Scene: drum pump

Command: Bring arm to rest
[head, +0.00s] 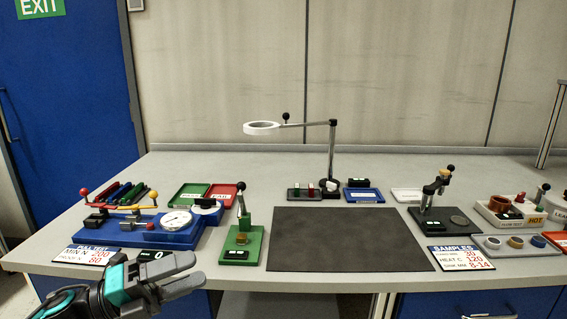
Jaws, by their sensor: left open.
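My left gripper (190,275) is low at the left in the head view, in front of the bench's front edge. The teal and black arm comes in from the lower left. The green-based hand press (238,245) stands just beyond the fingertips, apart from them. The blue pull test rig (140,234) with its round dial (175,221) lies behind the gripper. My right gripper is not in view.
A bare dark mat (345,240) covers the middle of the grey bench. A ring lamp (262,128) on a post stands behind it. A black-based press (440,222), a samples card (461,258) and a tray of rings (515,245) are at the right. Green and red trays (222,193) sit back left.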

